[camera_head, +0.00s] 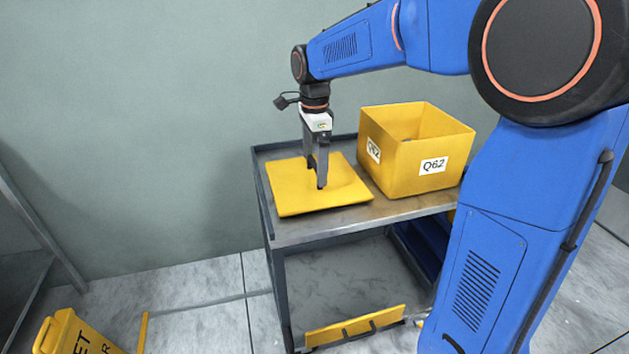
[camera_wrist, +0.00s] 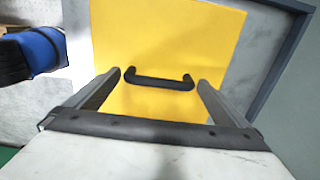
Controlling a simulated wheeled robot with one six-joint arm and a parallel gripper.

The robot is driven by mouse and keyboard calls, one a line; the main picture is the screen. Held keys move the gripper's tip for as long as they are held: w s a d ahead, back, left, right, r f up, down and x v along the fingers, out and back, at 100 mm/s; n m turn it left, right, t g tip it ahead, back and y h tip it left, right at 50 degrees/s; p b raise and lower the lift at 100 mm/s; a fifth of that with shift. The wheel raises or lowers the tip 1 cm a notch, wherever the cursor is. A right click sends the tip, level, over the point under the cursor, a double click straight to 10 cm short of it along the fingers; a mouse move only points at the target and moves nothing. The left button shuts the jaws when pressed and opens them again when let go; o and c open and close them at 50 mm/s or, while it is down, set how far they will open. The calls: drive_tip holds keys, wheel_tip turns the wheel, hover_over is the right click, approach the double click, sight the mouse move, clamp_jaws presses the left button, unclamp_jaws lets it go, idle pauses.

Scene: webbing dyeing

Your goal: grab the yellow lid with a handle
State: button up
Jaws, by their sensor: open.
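The yellow lid (camera_head: 300,197) lies flat on the top of a grey metal cart, left of a yellow box. In the wrist view the lid (camera_wrist: 170,45) fills the middle, with a black bar handle (camera_wrist: 158,82) on its upper face. My gripper (camera_head: 320,182) points down over the lid. In the wrist view my gripper (camera_wrist: 160,80) is open, its two fingers on either side of the handle's ends. I cannot tell whether the fingertips touch the lid. In the head view the handle is hidden by my gripper.
The yellow box (camera_head: 405,165) labelled Q62 stands close to the lid's right on the cart (camera_head: 310,232). The cart has a raised rim. Another yellow panel with a dark handle (camera_head: 355,327) is low at the cart's base. A yellow floor sign (camera_head: 75,335) is at lower left.

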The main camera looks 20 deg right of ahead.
drive_tip(key=shift+f, duration=0.25)
drive_tip(key=shift+r, duration=0.1)
drive_tip(key=c, duration=1.5)
